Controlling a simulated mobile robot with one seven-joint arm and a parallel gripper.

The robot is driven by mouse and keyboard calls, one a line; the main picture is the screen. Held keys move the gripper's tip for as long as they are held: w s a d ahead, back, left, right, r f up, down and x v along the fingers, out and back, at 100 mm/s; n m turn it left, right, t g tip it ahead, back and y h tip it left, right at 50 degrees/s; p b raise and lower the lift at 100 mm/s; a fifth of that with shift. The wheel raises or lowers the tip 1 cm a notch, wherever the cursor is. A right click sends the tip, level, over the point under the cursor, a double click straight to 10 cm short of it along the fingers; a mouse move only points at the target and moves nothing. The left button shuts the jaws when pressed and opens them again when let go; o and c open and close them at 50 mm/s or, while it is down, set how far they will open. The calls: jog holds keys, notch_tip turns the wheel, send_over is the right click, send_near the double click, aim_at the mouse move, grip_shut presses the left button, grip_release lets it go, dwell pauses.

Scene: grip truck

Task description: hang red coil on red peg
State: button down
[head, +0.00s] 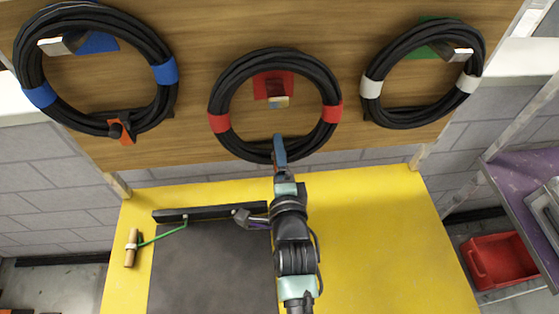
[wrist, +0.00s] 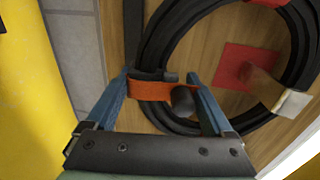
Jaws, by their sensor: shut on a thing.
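The red coil (head: 229,86) is a black cable ring with red tape bands, in front of the wooden board in the head view. It also shows in the wrist view (wrist: 296,45). The ring surrounds the red peg (head: 273,86), which has a red backplate and a pale tip. The peg also shows in the wrist view (wrist: 262,80). In the head view the ring's top lies above the peg, with a gap between. My gripper (head: 279,150) is shut on the coil's bottom, its blue fingers (wrist: 163,88) astride an orange strap. Whether the coil bears on the peg, I cannot tell.
A blue-banded coil (head: 31,70) hangs at the left and a white-banded coil (head: 374,70) at the right, by a green backplate. Below the board is a yellow surface (head: 370,230) with a dark panel (head: 210,265). A red bin (head: 497,262) stands at the lower right.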

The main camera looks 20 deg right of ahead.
jog(key=shift+w+d+f+b, duration=0.15)
jog(key=shift+w+f+b, duration=0.35)
jog(key=shift+b, duration=0.25)
jog(key=shift+f+b, duration=0.6)
jog(key=shift+f, duration=0.25)
grip_release()
jog(key=shift+f, duration=0.45)
jog(key=b+v, duration=0.2)
jog(key=v, duration=1.1)
jog(key=shift+r, duration=0.25)
